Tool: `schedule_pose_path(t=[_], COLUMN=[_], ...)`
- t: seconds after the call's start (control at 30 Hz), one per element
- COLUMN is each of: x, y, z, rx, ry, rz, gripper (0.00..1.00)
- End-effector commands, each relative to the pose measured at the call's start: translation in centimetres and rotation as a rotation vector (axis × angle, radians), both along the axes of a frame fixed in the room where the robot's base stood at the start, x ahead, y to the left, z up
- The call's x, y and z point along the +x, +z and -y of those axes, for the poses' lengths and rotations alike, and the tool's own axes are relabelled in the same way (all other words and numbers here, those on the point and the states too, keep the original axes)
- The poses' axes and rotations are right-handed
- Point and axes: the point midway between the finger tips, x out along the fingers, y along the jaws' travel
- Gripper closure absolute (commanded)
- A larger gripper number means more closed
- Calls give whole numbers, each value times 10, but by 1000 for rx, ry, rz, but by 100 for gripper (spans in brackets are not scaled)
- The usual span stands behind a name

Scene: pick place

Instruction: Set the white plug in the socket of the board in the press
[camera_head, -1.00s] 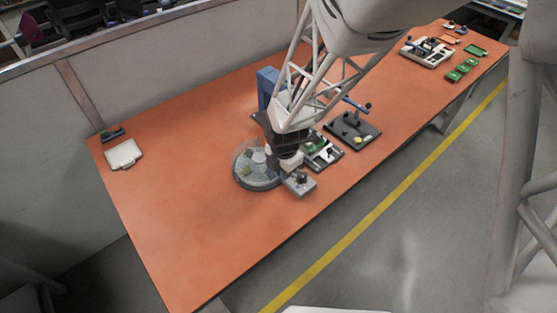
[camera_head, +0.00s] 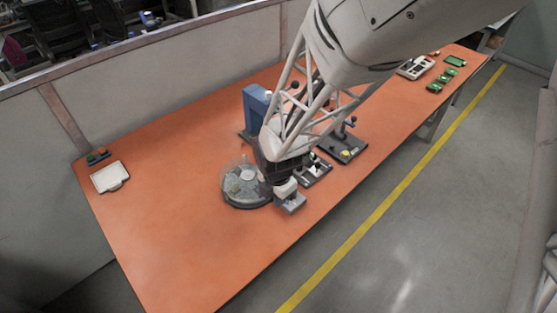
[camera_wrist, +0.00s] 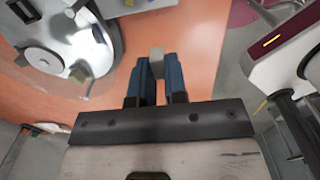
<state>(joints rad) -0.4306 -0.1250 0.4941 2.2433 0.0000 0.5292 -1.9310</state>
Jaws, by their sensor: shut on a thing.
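In the wrist view my gripper (camera_wrist: 157,72) has its two blue fingers shut on a small pale block, which I take for the white plug (camera_wrist: 157,57); its far end shows between the fingertips. In the head view my gripper (camera_head: 286,190) is low over the right side of the round dish, at a small grey block (camera_head: 291,204), and the plug cannot be made out. A dark fixture (camera_head: 316,172) stands just behind my gripper, partly hidden by my arm. Whether it is the press is unclear, and the board's socket is not visible.
The round dish (camera_head: 246,203) with a clear cover also shows in the wrist view (camera_wrist: 107,70). A blue upright device (camera_head: 254,106) stands behind it. Another dark fixture (camera_head: 346,152) lies farther right. A white tray (camera_head: 110,177) is far left.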

Motion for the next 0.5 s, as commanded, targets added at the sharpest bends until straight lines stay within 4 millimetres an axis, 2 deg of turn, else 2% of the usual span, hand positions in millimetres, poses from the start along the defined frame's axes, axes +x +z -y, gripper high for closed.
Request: schedule_pose_path(t=[0.27, 0.37, 0.5], x=[5, 14, 38], y=[1, 3, 7], z=[0, 1, 4], rx=[0, 0, 1], ry=[-1, -2, -4], rz=[0, 0, 1], gripper=[100, 100, 100])
